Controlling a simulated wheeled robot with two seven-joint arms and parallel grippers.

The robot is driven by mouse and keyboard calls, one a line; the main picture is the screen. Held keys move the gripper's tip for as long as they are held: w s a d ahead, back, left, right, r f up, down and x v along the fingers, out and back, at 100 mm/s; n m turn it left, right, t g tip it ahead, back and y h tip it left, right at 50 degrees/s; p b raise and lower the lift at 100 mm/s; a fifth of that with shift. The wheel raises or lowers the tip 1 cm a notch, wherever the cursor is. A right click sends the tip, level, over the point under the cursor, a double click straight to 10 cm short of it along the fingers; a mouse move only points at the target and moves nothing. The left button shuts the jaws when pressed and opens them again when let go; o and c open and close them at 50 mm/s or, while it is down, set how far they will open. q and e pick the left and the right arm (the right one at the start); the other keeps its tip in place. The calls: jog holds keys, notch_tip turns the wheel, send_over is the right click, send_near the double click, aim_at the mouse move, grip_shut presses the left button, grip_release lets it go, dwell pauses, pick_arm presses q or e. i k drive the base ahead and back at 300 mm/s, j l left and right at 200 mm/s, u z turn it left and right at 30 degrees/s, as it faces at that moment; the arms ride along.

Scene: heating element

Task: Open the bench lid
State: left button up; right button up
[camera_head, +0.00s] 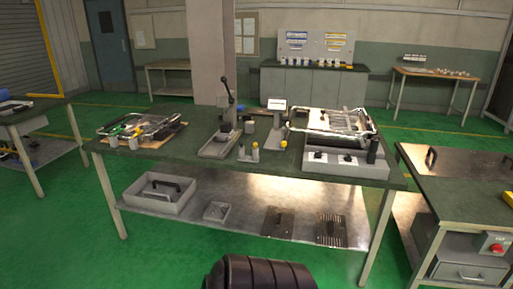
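No part is plainly marked as the bench lid. One candidate is the flat panel (470,163) on top of the right-hand bench, with an upright black handle (431,158) near its left edge; it appears to lie flat and level. The right-hand bench (470,205) is cut off by the right edge of the picture. Neither my left nor my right gripper is in view, so nothing shows of what they hold.
A long green-topped workbench (225,168) stands ahead, with a lever press (226,110), a wire-frame fixture (335,122) and a grey control box (345,163). Its lower shelf (250,220) holds trays and plates. Green floor (160,262) is clear in front.

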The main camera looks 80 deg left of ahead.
aim_at(341, 127)
jog(key=j+u, duration=0.15)
jog(key=u, duration=2.3)
jog(key=i+u, duration=0.25)
jog(key=i+l+u, duration=0.2)
jog(key=i, duration=0.25)
